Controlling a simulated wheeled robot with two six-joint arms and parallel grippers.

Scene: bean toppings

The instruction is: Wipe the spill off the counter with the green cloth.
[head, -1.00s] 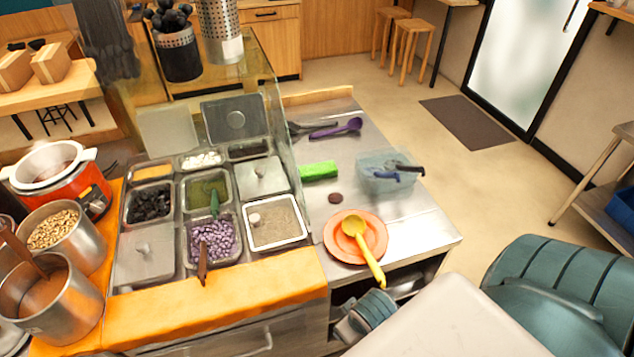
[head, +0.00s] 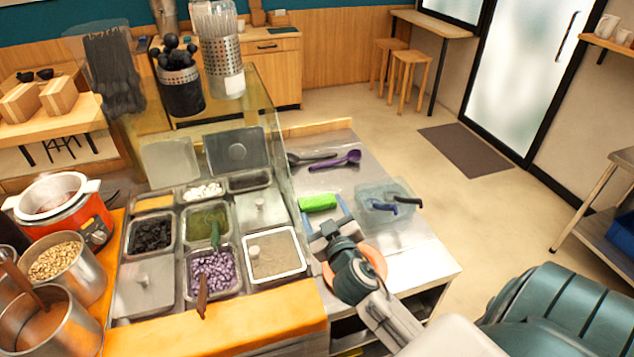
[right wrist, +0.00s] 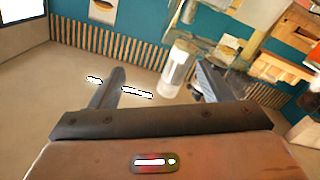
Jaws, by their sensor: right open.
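The green cloth (head: 317,202) lies folded on the steel counter (head: 335,149), right of the glass guard. My right gripper (head: 323,213) is open in the head view, with its fingertips close to the near side of the cloth. I cannot tell whether they touch it. In the right wrist view the fingers (right wrist: 158,80) are apart with no cloth visible between them. The dark brown spill is hidden behind my right gripper. My left gripper is not in view.
A clear tub (head: 384,218) with dark-handled tools stands right of the gripper. An orange plate (head: 374,256) is partly hidden under my right arm. A purple ladle (head: 343,159) lies farther back. Topping pans (head: 213,272) sit left of the glass guard.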

